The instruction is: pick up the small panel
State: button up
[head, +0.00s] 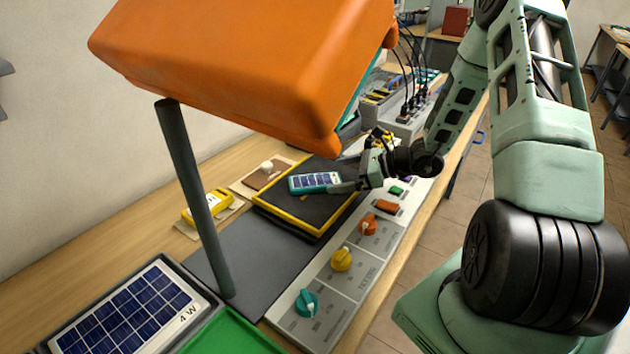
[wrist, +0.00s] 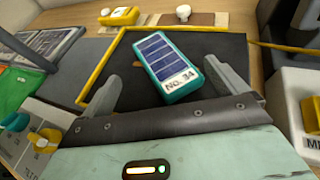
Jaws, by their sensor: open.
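The small panel (head: 315,182) is a teal-framed block with dark blue solar cells. It lies on a black mat with a yellow rim (head: 265,208). My gripper (head: 345,178) is beside the panel in the head view. In the wrist view my gripper (wrist: 160,88) is open, one finger on each side of the panel's near part.
An orange hood (head: 250,60) hangs over the bench on a dark post (head: 195,200). A control strip with coloured knobs (head: 341,259) runs along the front. A larger solar panel (head: 130,315) and green tray (head: 235,335) are at lower left.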

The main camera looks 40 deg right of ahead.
aim_at(315, 180)
jog(key=shift+f+p+x, duration=0.15)
jog(key=shift+p+x, duration=0.35)
jog(key=shift+x, duration=1.05)
jog(key=shift+f+p+x, duration=0.1)
jog(key=shift+p+x, duration=0.4)
jog(key=shift+x, duration=1.05)
jog(key=shift+d, duration=0.15)
jog(key=c, duration=1.5)
jog(key=shift+c, duration=0.2)
jog(key=shift+r, duration=0.1)
